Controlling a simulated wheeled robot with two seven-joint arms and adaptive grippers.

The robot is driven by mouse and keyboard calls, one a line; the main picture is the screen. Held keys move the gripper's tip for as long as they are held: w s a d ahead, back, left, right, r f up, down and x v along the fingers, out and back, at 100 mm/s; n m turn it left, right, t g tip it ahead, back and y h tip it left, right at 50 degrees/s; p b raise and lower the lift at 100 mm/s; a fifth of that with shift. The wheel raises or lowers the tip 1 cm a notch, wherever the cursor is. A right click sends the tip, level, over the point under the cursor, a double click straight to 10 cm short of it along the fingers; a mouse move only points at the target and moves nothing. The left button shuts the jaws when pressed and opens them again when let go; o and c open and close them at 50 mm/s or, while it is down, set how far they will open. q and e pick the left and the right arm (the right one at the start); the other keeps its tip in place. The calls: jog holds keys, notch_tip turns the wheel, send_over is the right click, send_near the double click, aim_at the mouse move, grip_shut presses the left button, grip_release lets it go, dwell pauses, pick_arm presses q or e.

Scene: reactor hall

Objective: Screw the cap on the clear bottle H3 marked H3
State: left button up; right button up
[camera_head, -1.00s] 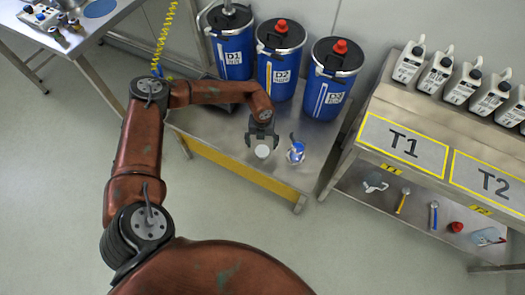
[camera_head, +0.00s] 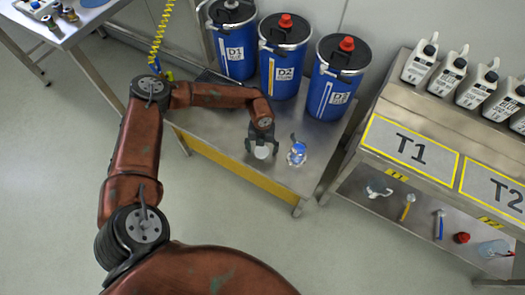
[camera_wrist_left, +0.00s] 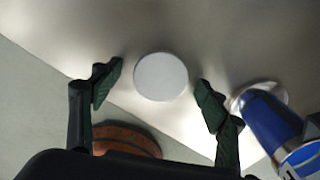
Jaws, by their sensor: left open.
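A round white disc, which looks like the cap (camera_head: 262,152), is on the steel table, between the fingertips of my left gripper (camera_head: 261,147). In the left wrist view the white disc (camera_wrist_left: 161,77) shows between the two open fingers (camera_wrist_left: 158,85), with a gap on each side. Just right of the gripper stands a small blue and clear container (camera_head: 297,154), perhaps bottle H3; its marking is not readable. In the left wrist view this blue body (camera_wrist_left: 268,122) is close beside the right finger, partly cut off by the picture edge. My right gripper is not in view.
Blue drums D1 (camera_head: 235,52), D2 (camera_head: 283,72) and a third (camera_head: 329,97) stand behind on the steel table (camera_head: 215,128). The bench with T1 (camera_head: 440,166) is at right, with several white jugs on top and tools (camera_head: 408,206) on its lower shelf.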

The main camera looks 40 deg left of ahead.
aim_at(262, 151)
pick_arm(q)
jog(key=shift+c, duration=0.6)
jog(key=c, duration=0.7)
jog(key=shift+r, duration=0.1)
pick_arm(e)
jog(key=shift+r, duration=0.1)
